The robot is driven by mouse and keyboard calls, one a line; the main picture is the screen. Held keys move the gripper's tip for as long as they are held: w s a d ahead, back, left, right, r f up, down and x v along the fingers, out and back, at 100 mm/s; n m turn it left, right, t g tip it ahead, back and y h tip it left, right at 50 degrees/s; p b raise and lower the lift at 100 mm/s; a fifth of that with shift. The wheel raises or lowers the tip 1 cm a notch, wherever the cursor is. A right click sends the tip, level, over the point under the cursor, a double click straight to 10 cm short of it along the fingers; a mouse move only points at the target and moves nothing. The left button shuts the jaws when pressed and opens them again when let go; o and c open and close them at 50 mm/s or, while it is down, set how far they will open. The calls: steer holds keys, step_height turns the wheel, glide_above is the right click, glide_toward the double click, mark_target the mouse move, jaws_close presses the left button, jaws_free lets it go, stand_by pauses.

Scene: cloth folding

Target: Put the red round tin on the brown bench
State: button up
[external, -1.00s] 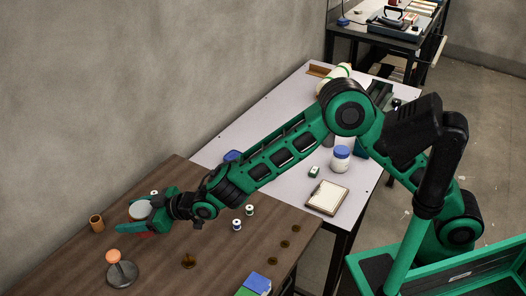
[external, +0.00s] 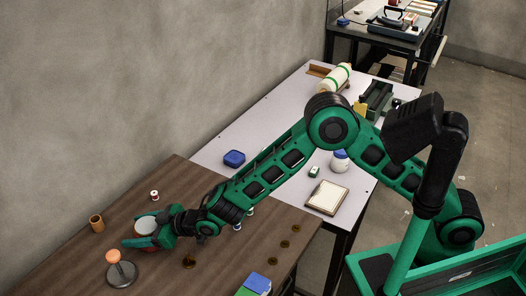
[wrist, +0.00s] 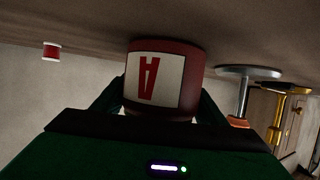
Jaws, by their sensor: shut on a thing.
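The red round tin (external: 146,225), with a pale top, is in my gripper (external: 144,235) over the left part of the brown bench (external: 180,285). In the wrist view, the tin (wrist: 190,65) shows a white label with a red mark, and my gripper (wrist: 160,105) is shut around it, a finger at each side. The tin's base is close to the bench top, seen upside down there. I cannot tell whether it touches.
A stand with an orange knob (external: 122,272) is close in front of the gripper. A brown cup (external: 97,222) is to the left, and a red-and-white spool (external: 154,195) behind. Dark discs (external: 189,262) and books (external: 252,284) lie to the right. A white table (external: 285,120) adjoins.

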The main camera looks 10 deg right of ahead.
steer(key=o, duration=1.5)
steer(key=shift+d+r, duration=0.15)
steer(key=v, duration=1.1)
steer(key=shift+s+d+r, duration=0.15)
steer(key=shift+s+d, duration=0.05)
steer(key=shift+d, duration=0.05)
